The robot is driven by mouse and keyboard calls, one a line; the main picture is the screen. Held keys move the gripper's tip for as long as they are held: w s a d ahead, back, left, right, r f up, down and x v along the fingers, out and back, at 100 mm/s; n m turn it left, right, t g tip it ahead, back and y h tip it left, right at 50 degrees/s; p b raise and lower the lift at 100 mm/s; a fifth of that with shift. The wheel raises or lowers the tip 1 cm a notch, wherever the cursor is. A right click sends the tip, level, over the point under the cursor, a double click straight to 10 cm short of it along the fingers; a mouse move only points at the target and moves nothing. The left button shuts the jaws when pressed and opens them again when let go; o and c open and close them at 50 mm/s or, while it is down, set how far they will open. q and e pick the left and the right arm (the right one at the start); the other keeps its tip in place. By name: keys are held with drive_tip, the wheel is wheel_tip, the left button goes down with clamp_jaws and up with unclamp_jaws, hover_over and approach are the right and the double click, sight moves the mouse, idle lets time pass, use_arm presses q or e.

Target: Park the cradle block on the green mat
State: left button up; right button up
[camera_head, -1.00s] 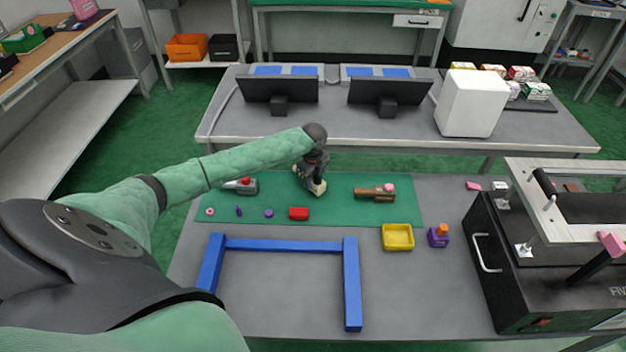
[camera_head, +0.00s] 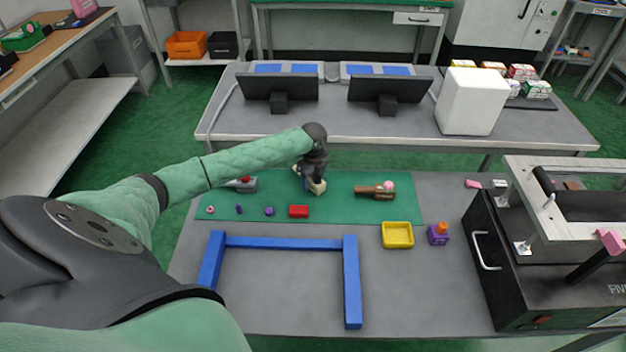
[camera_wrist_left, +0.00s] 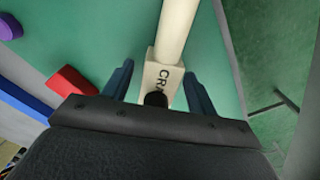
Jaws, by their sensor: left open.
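The green mat (camera_head: 345,207) lies along the back of the near grey table. A cream block marked "CRA" (camera_wrist_left: 157,84), likely the cradle block, sits over the mat between my left gripper's fingers in the left wrist view, its far end running into a cream rod (camera_wrist_left: 177,28). A cream piece (camera_head: 317,188) also shows below my left gripper (camera_head: 311,181) in the head view. The gripper is open, with a finger on either side of the block and gaps visible. The palm hides the block's near end. My right gripper is not in view.
A red block (camera_head: 299,212), small purple pieces, a grey fixture (camera_head: 245,184) and a brown lever piece (camera_head: 373,192) are on the mat. A blue frame (camera_head: 352,283), yellow tray (camera_head: 397,246) and purple block (camera_head: 437,238) stand in front. A black machine (camera_head: 500,270) is right.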

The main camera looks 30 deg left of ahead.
use_arm(q)
drive_tip(key=shift+r, duration=0.45)
wheel_tip(320, 180, up, 11)
drive_tip(key=b, duration=0.2)
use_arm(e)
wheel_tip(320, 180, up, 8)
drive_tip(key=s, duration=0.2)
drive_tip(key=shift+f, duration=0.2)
